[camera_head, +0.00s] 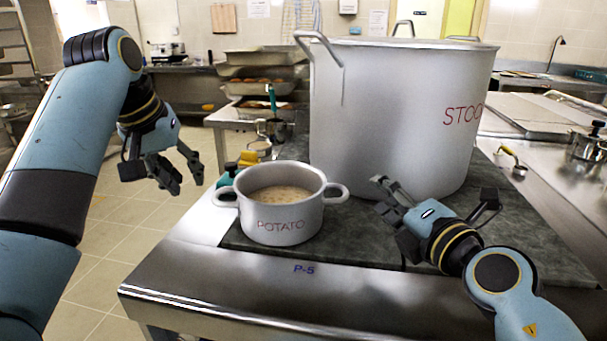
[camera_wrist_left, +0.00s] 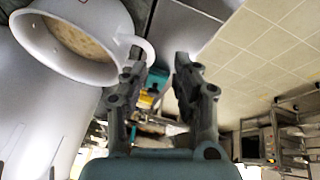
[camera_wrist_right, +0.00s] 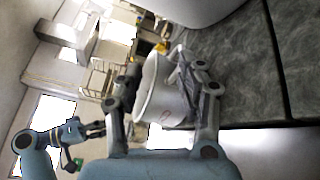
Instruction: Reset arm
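My left gripper (camera_head: 180,172) is open and empty in the air, left of the small POTATO pot in the head view. In the left wrist view its two fingers (camera_wrist_left: 160,75) stand apart with nothing between them. My right gripper (camera_head: 432,195) is open in front of the big stockpot, right of the small pot. In the right wrist view its fingers (camera_wrist_right: 158,85) are apart, with the small pot seen beyond them. The white POTATO pot (camera_head: 283,225) stands upright on the dark counter slab and holds a pale brown soup; its two side handles are free.
The large STOCK pot (camera_head: 400,120) stands on the stone slab (camera_head: 350,238) behind the small pot. The steel counter's front edge (camera_head: 230,305) runs below. Trays (camera_head: 262,75) are stacked at the back. A ladle (camera_head: 512,160) lies at the right. Open floor lies at the left.

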